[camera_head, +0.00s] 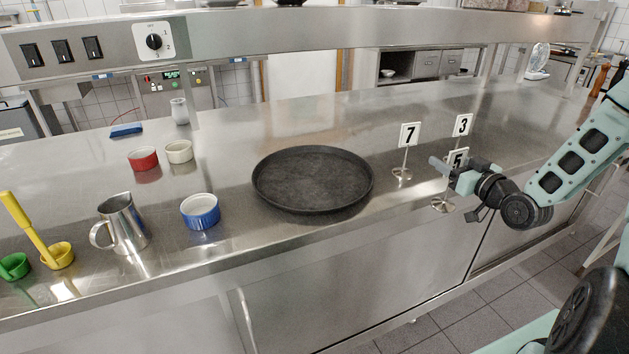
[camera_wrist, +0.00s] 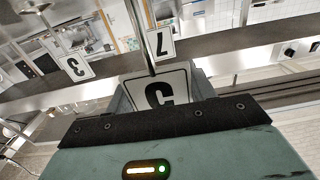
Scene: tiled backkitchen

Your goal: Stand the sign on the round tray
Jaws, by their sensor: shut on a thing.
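My gripper (camera_head: 447,168) is shut on the sign with the number 5 (camera_head: 459,155), at the right part of the counter. In the wrist view this sign's plate (camera_wrist: 160,92) shows upside down between the fingers, partly hidden by the gripper. Its round metal base (camera_head: 443,206) is at the counter's front edge; I cannot tell whether it touches the counter. The round black tray (camera_head: 312,178) lies flat and empty on the counter, left of my gripper. A sign 7 (camera_head: 409,134) stands between them, and a sign 3 (camera_head: 463,125) is just behind my gripper.
A raised steel shelf (camera_head: 300,28) runs along the back. The counter behind the tray is clear.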

